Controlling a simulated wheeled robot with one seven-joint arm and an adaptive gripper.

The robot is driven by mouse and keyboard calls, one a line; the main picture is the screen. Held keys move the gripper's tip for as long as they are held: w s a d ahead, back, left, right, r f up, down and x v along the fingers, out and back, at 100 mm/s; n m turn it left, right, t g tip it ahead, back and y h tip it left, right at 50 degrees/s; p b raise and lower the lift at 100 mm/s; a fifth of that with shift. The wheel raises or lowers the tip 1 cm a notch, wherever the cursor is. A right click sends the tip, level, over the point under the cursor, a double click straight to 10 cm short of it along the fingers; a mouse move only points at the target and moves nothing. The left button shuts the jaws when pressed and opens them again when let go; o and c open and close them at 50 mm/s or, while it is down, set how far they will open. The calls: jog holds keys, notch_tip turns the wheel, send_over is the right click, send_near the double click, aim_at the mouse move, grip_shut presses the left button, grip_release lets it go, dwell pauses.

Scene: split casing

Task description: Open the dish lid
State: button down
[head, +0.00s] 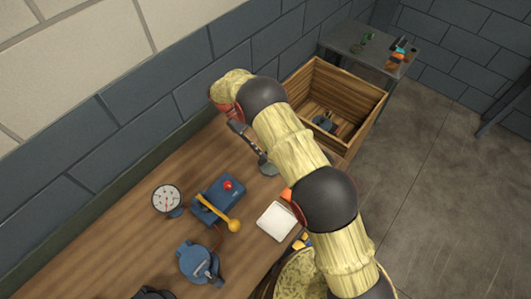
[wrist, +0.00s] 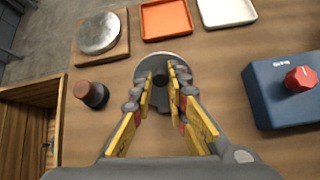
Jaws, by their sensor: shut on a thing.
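The dish lid (wrist: 150,66) is a round grey disc with a dark knob (wrist: 160,77) at its middle, below my gripper in the wrist view. My gripper (wrist: 162,78) is shut on the dark knob, with a finger on each side of it. The disc also shows in the head view (head: 268,168), at the end of my gripper (head: 263,157) above the wooden bench. The fingers cover part of the disc. I cannot tell whether the lid rests on a dish or is clear of it, and no separate dish shows.
Near the disc are a dark brown-capped jar (wrist: 91,94), a metal plate on a board (wrist: 99,33), an orange tray (wrist: 166,19), a white tray (wrist: 226,11) and a blue box with a red knob (wrist: 283,92). A wooden crate (head: 363,102) stands beyond the bench end.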

jog(key=w+a+b, duration=0.1)
jog(key=w+a+f+b, duration=0.1)
jog(key=w+a, duration=0.1)
jog(key=shift+w+a+f+b, duration=0.15)
jog(key=shift+a+b, duration=0.1)
jog(key=shift+b, duration=0.05)
jog(key=shift+w+a, duration=0.2)
jog(key=shift+a, duration=0.1)
jog(key=c, duration=2.5)
grip_release()
jog(key=shift+o, duration=1.3)
jog(key=shift+d, duration=0.2)
jog(key=o, duration=0.5)
jog(key=shift+r, duration=0.2)
jog(key=v, duration=0.7)
jog(key=shift+w+a+r, duration=0.1)
jog(key=shift+a+r, duration=0.05)
